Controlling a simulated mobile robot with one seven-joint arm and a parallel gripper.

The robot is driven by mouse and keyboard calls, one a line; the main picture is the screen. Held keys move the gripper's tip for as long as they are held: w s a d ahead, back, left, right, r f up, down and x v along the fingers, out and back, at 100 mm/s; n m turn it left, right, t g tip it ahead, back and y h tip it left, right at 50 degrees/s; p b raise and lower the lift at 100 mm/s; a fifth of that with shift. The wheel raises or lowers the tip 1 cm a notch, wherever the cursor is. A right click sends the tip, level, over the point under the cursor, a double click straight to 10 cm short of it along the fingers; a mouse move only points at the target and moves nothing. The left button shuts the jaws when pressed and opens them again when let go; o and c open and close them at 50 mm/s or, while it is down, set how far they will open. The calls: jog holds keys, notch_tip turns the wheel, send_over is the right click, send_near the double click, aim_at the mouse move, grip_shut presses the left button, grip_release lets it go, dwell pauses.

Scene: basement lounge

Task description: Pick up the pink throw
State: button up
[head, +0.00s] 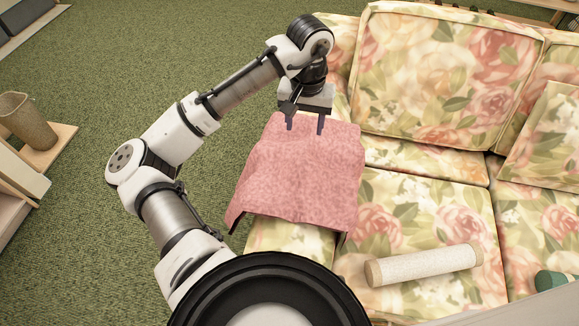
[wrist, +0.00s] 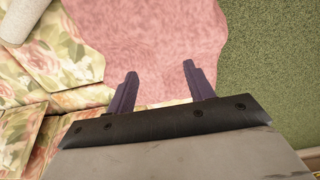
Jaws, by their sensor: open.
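The pink throw (head: 300,175) lies draped over the left arm of the floral sofa, its lower left corner hanging over the side towards the floor. My gripper (head: 305,127) is open above the throw's far edge, fingers pointing down. In the wrist view the throw (wrist: 150,40) fills the top middle, and my open gripper (wrist: 157,80) shows two dark fingers apart near its edge. Nothing is between the fingers except the view of the throw below. I cannot tell whether the fingertips touch the cloth.
The floral sofa (head: 440,75) fills the right side. A cream cylinder (head: 425,265) lies on its seat, and a green object (head: 553,280) sits at the right edge. A woven vase (head: 28,120) stands on a wooden shelf at left. Green carpet (head: 130,60) is open between.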

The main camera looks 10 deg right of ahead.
aim_at(307, 151)
notch_tip(307, 151, down, 6)
jog(key=shift+s+f, duration=0.1)
jog(key=shift+f, duration=0.15)
jog(key=shift+d+f, duration=0.25)
jog(key=shift+f, duration=1.1)
jog(key=shift+d+f, duration=0.25)
jog(key=shift+f, duration=1.05)
grip_shut()
